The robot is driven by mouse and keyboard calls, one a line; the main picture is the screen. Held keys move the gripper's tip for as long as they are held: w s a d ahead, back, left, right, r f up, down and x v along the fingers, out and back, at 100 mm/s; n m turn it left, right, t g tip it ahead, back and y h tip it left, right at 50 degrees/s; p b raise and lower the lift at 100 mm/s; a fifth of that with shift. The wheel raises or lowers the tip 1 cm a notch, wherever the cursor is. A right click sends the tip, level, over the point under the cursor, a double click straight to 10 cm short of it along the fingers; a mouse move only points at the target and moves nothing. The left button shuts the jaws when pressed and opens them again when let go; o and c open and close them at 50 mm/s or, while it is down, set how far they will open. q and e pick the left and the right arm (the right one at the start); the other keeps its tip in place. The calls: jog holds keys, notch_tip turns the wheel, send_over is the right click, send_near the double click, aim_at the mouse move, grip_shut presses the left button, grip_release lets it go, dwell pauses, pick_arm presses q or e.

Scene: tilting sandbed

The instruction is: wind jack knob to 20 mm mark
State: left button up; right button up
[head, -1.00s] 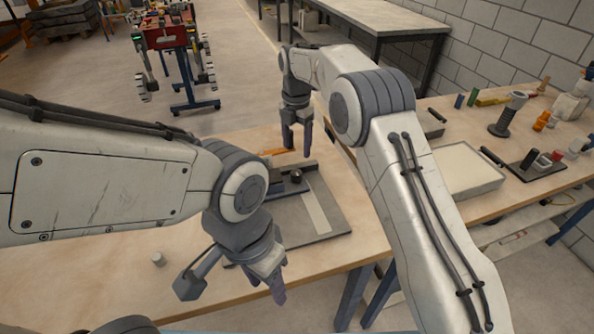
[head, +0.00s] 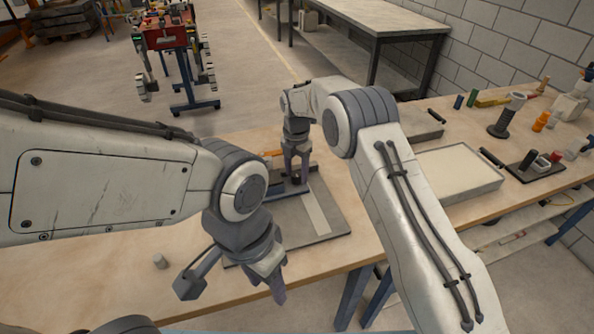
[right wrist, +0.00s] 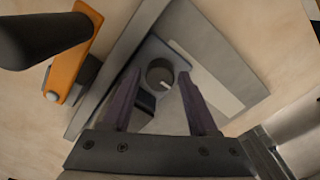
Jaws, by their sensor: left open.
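The jack knob (right wrist: 160,75) is a dark round knob with a white mark on its face, on a grey base plate (head: 326,232). My right gripper (head: 297,176) reaches down over it. In the right wrist view the two fingers of my right gripper (right wrist: 158,78) are apart, one on each side of the knob, with a gap visible. In the head view they largely hide the knob. My left gripper (head: 234,292) is open and empty, near the table's front edge. No 20 mm mark is legible.
An orange part (right wrist: 75,60) with a black handle lies beside the plate. A pale strip (head: 317,213) lies on the plate. A pale-filled tray (head: 455,172) stands to the right, with several small items beyond.

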grip_shut()
jog(key=shift+r+m, duration=0.1)
jog(key=shift+m, duration=0.2)
